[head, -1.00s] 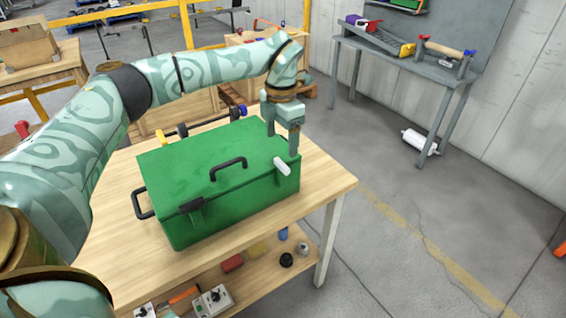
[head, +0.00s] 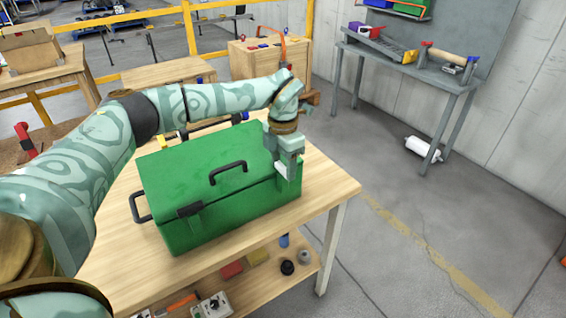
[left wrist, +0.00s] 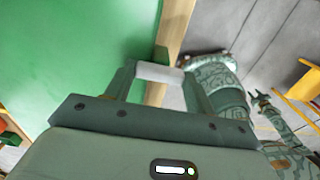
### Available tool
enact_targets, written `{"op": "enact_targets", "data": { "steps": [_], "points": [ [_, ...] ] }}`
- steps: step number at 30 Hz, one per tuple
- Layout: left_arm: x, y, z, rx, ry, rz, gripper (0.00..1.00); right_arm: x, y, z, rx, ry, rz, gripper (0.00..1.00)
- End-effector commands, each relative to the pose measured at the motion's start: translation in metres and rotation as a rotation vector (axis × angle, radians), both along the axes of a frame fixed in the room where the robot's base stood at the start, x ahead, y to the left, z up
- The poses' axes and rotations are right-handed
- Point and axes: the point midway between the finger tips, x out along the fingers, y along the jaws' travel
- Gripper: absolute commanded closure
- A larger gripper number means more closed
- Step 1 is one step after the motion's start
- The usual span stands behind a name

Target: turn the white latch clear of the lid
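A green box with a closed green lid (head: 180,170) stands on a wooden table, with a black handle (head: 228,172) on top. The white latch (head: 281,169) is at the lid's right end, partly hidden by my left gripper (head: 288,172). In the left wrist view the latch (left wrist: 158,73) lies crosswise between the spread fingertips of my left gripper (left wrist: 158,78). The fingers stand apart, one at each end of it; I cannot tell whether they touch it.
The wooden table (head: 325,188) has bare room right of the box. A lower shelf holds a red block (head: 231,269), a yellow block (head: 257,256) and small parts. A grey bench (head: 420,68) stands apart at the back right.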

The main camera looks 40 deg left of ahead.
Motion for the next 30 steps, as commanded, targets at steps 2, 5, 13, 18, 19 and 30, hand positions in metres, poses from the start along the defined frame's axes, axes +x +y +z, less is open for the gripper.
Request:
{"op": "enact_targets", "data": {
  "steps": [2,5,13,18,19,30],
  "points": [
    [0.0,0.0,0.0,0.0,0.0,-0.002,0.69,0.0,0.0,0.001,0.0,0.0,0.0,0.64],
    [0.0,0.0,0.001,0.001,-0.001,-0.013,0.68,0.001,0.0,0.003,0.0,-0.002,0.0,0.64],
    [0.0,0.0,0.005,0.001,-0.002,-0.124,0.68,0.006,0.0,0.021,0.0,-0.016,0.0,0.64],
    [-0.001,0.0,0.007,0.001,-0.002,-0.26,0.68,0.012,0.0,0.04,0.0,-0.028,-0.001,0.64],
    [-0.001,0.0,0.007,0.001,-0.002,-0.286,0.68,0.012,0.0,0.043,0.0,-0.029,-0.001,0.64],
    [0.0,0.0,0.004,0.002,-0.001,-0.638,0.68,0.02,0.003,0.074,0.003,-0.047,-0.003,0.64]
  ]
}}
